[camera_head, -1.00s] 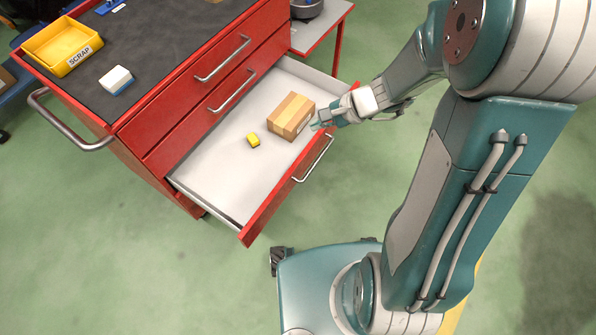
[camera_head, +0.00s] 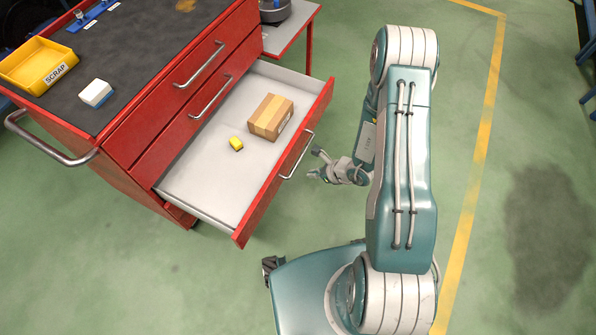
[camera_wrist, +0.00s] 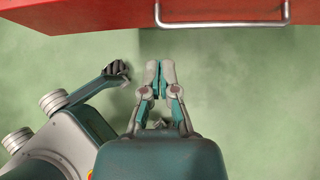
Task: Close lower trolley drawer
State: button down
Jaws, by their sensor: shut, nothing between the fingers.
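The red trolley's lower drawer (camera_head: 180,188) stands pulled out. Its red front (camera_head: 262,207) carries a silver bar handle (camera_head: 297,156). Inside lie a cardboard box (camera_head: 271,117) and a small yellow block (camera_head: 236,143). My gripper (camera_head: 318,152) is just to the right of the drawer front, near the handle and apart from it. In the wrist view my gripper (camera_wrist: 160,64) is shut and empty over the floor, with the red drawer front (camera_wrist: 90,15) and its handle (camera_wrist: 222,22) above it in the picture.
The two upper drawers (camera_head: 170,110) are shut. The trolley top holds a yellow scrap bin (camera_head: 38,65) and a white-and-blue block (camera_head: 96,93). A side handle (camera_head: 50,150) sticks out at left. A grey side table (camera_head: 290,35) stands behind. The green floor (camera_head: 480,220) at right is clear.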

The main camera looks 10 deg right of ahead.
aim_at(279, 170)
jog(key=x, duration=0.3)
jog(key=r+x, duration=0.1)
jog(key=x, duration=0.3)
jog(key=w+a+x, duration=0.1)
jog(key=x, duration=0.3)
jog(key=shift+a+r, duration=0.1)
jog(key=shift+r, duration=0.15)
jog(key=shift+w+a, duration=0.3)
jog(key=shift+a, duration=0.15)
